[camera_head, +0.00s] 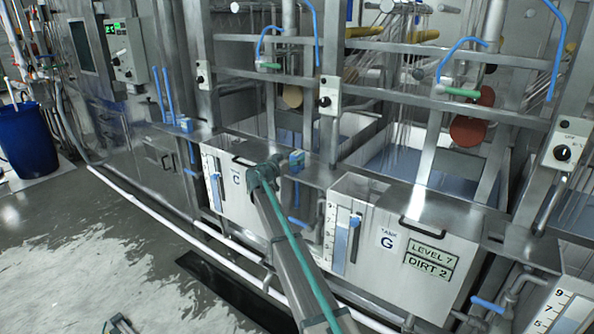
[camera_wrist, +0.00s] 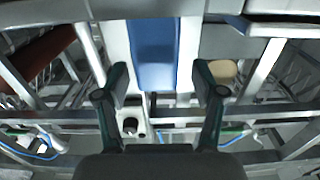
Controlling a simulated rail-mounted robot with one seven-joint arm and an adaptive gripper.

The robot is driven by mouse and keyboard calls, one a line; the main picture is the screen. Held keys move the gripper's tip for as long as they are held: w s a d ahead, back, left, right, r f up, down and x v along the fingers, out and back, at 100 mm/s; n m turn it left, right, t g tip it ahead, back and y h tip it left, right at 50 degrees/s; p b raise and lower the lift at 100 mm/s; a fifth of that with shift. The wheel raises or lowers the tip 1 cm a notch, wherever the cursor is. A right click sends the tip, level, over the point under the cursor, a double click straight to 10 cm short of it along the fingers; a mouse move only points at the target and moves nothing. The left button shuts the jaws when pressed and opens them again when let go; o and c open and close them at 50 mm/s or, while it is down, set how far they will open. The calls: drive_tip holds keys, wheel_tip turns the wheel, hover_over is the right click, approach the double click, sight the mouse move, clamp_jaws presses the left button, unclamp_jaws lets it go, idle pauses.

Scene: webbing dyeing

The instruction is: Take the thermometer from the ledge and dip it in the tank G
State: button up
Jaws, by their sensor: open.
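My gripper (camera_head: 280,166) is at the metal ledge (camera_head: 320,176), beside a small blue block (camera_head: 297,160) on it. In the wrist view my gripper (camera_wrist: 160,82) has its two dark fingers spread wide. A blue strip (camera_wrist: 153,55) on a white backing shows between and beyond the fingers; I see no contact. I cannot tell for sure which piece is the thermometer. Tank G (camera_head: 385,268) is right of my gripper, with a gauge on its front and a raised open-topped box at its left end.
Another blue block (camera_head: 183,124) with upright blue rods stands farther left on the ledge. Metal posts and rails rise behind, with a knob box (camera_head: 325,95) on one. A white pipe (camera_head: 180,230) runs low along the front. A blue barrel (camera_head: 28,140) stands far left.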

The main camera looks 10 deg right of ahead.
sight(299, 151)
drive_tip(key=p+x, duration=0.1)
drive_tip(key=x, duration=0.1)
drive_tip(key=p+x, duration=0.1)
drive_tip(key=x, duration=0.1)
drive_tip(key=shift+r+p, duration=0.25)
drive_tip(key=shift+p, duration=0.05)
drive_tip(key=shift+w+d+f, duration=0.15)
drive_tip(key=shift+w+d, duration=0.2)
drive_tip(key=shift+d, duration=0.1)
clamp_jaws()
